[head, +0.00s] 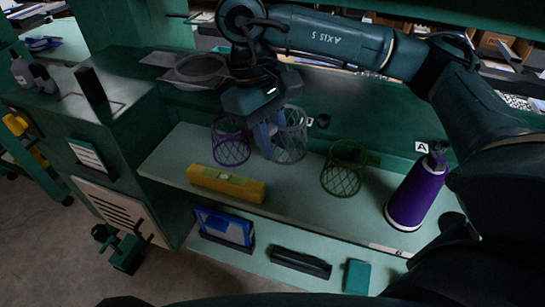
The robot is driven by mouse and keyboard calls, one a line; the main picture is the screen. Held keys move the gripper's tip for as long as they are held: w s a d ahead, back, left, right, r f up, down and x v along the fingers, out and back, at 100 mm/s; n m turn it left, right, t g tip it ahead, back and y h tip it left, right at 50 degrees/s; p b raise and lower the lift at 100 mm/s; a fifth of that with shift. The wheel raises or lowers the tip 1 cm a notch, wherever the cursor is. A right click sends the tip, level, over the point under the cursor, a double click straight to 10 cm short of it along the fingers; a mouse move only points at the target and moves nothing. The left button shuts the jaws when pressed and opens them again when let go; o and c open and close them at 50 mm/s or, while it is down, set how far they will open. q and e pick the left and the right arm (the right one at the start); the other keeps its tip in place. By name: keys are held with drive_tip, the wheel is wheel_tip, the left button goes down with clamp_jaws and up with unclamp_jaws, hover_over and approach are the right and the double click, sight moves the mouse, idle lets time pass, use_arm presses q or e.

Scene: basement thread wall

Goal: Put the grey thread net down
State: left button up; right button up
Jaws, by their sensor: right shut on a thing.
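The grey thread net (292,143) is a mesh cylinder at the middle of the pale green shelf (310,184). My right gripper (268,140) points down from above and is shut on the net's left side. The net looks upright, and its lower end is at or just above the shelf; I cannot tell whether it touches. A purple thread net (230,146) stands close on the left of my gripper. A green thread net (342,172) stands to the right, apart from the grey one. My left gripper is not in view.
A yellow box-like object (226,183) lies on the shelf in front of the nets. A grey bowl-like dish (199,70) is behind. A lower ledge holds a blue case (225,228).

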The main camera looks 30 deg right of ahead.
drive_tip(key=shift+w+f, duration=0.1)
drive_tip(key=shift+f, duration=2.3)
drive_tip(key=shift+f+b, duration=0.25)
drive_tip(key=shift+b, duration=0.15)
drive_tip(key=o, duration=0.7)
drive_tip(key=shift+r, duration=0.1)
drive_tip(key=shift+c, duration=0.2)
drive_tip(key=shift+r, duration=0.1)
drive_tip(key=shift+r+p, duration=0.25)
drive_tip(key=shift+p, duration=0.25)
drive_tip(key=v, duration=1.1)
drive_tip(key=shift+r+p, duration=0.35)
drive_tip(key=shift+p, duration=0.1)
